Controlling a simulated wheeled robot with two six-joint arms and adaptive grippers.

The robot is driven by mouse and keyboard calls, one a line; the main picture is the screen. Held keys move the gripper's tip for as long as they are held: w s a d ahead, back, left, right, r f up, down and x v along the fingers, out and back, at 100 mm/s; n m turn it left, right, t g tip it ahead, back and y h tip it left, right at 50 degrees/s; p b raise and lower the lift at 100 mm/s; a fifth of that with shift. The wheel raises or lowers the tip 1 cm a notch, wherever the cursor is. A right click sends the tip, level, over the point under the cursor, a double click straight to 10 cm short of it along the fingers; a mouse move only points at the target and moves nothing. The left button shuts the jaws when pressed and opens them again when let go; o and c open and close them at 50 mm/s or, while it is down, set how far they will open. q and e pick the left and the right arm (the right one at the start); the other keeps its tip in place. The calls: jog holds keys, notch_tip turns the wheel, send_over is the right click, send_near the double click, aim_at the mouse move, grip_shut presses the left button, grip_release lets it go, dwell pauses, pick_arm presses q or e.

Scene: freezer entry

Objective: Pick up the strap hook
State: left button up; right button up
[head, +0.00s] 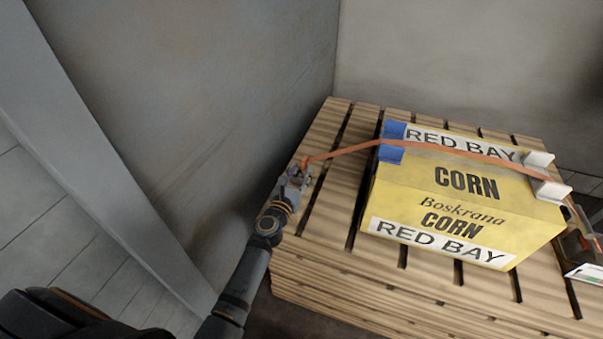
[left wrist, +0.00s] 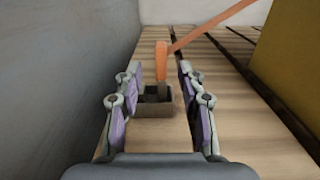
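The orange strap (head: 345,152) runs across the yellow corn box (head: 465,195) and down to the pallet's left side. The strap end with the hook (left wrist: 162,84) hangs upright into a small brown open bracket (left wrist: 158,107) on the pallet slats. The hook's lower part is dark and partly inside the bracket. My left gripper (head: 299,176) is low over the pallet's left edge. In the left wrist view my left gripper (left wrist: 160,78) is open, with one finger on each side of the hook and gaps to both. My right gripper does not show.
The wooden pallet (head: 345,185) carries the box. A grey wall (head: 200,90) stands close along the left of my left gripper. White corner guards (head: 551,190) and blue pieces (head: 392,130) sit under the strap. A dark device (head: 580,245) is at the right edge.

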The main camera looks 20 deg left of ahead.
aim_at(303, 167)
pick_arm(q)
jog(key=w, duration=0.4)
jog(key=shift+w+d+f+b, duration=0.15)
jog(key=shift+w+b, duration=0.05)
jog(key=shift+b, duration=0.2)
jog(key=shift+w, duration=0.15)
jog(key=c, duration=0.4)
grip_shut()
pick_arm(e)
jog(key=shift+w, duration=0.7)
